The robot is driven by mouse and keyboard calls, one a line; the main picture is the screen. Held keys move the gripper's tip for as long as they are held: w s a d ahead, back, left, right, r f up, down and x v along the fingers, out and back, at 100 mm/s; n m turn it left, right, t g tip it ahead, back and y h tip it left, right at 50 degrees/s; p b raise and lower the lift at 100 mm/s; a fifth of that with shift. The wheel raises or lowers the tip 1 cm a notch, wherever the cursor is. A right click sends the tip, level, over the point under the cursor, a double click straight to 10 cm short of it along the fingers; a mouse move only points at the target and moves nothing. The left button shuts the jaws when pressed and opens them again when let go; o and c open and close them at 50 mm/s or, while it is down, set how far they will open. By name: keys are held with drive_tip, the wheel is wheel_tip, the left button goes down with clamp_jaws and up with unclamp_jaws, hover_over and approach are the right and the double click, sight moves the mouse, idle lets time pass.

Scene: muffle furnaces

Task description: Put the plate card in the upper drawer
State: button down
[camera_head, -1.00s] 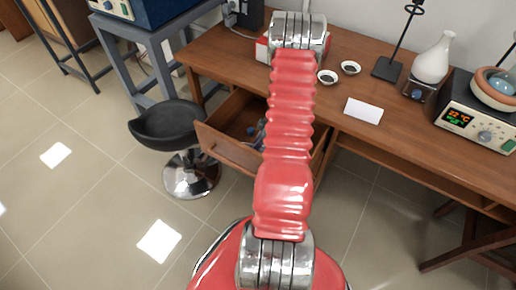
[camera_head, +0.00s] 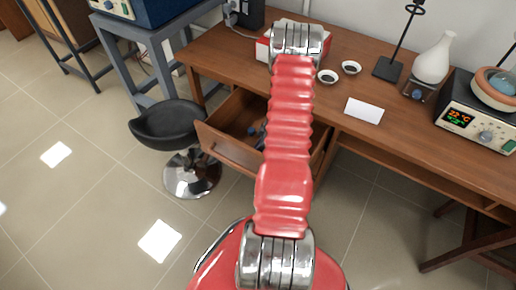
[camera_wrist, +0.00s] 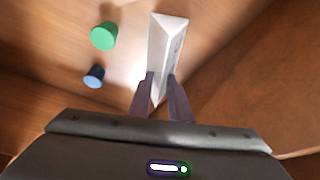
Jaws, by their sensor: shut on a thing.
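A white, wedge-shaped folded plate card (camera_wrist: 166,50) is between the two fingers of my gripper (camera_wrist: 161,80) in the wrist view. The fingers are shut on its near end, and its far end points away from me. Brown wood lies beyond it; the gap below the card cannot be judged. The open wooden drawer (camera_head: 222,149) under the desk shows in the head view. My red arm reaches over it and hides its right part and most of my gripper.
A green stopper (camera_wrist: 104,36) and a blue stopper (camera_wrist: 94,77) are left of the card. A black stool (camera_head: 168,125) stands close left of the drawer. Another white card (camera_head: 364,110), two small dishes and a flask (camera_head: 434,60) are on the desk (camera_head: 330,85).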

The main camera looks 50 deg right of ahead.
drive_tip(key=c, duration=1.6)
unclamp_jaws()
drive_tip(key=shift+f, duration=0.1)
drive_tip(key=v, duration=1.2)
drive_tip(key=shift+s, duration=0.1)
